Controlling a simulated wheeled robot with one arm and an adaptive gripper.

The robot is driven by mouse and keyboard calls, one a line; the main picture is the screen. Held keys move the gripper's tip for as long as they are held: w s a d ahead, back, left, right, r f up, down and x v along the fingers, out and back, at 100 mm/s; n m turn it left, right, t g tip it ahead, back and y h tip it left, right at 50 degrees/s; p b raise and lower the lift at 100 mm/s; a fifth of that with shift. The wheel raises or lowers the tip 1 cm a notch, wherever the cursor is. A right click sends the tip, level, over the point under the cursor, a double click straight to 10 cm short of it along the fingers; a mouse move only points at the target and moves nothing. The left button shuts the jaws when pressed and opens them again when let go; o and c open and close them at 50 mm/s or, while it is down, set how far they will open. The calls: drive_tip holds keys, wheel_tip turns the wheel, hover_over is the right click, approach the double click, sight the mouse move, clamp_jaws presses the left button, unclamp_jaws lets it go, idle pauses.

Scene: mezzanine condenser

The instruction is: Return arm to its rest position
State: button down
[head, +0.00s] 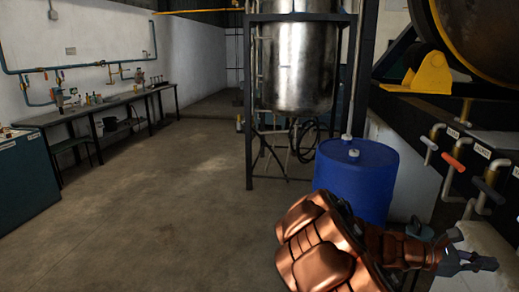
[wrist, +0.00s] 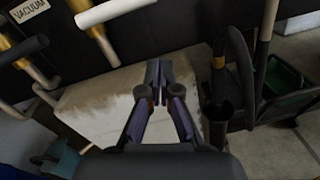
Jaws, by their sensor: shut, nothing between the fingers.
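My gripper (head: 478,263) is at the lower right of the head view, at the end of my copper-coloured arm, which reaches out to the right. In the wrist view my gripper (wrist: 156,75) has its fingertips together, with nothing held between them. It is in front of a pale block with a stained top edge (wrist: 95,98). In the head view it is below the row of valves on the right and apart from their handles.
A blue drum (head: 350,182) stands close behind my arm. Valves with a red handle (head: 456,161) and grey handles line the right side. A steel tank (head: 298,65) stands in a frame behind. A long bench (head: 95,108) is at left. The middle floor (head: 165,190) is clear.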

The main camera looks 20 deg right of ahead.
drive_tip(key=s+a+f+m+t+y+p, duration=0.1)
drive_tip(key=a+m+t+y, duration=0.3)
drive_tip(key=a, duration=1.9)
drive_tip(key=s+a+f+m+t+y+p, duration=0.2)
drive_tip(key=a+y, duration=0.9)
drive_tip(key=a, duration=1.2)
drive_tip(key=s+m+t, duration=0.1)
drive_tip(key=s+m, duration=0.1)
drive_tip(key=shift+s+a+m+t, duration=0.2)
drive_tip(key=shift+m+t, duration=0.1)
drive_tip(key=shift+t, duration=0.1)
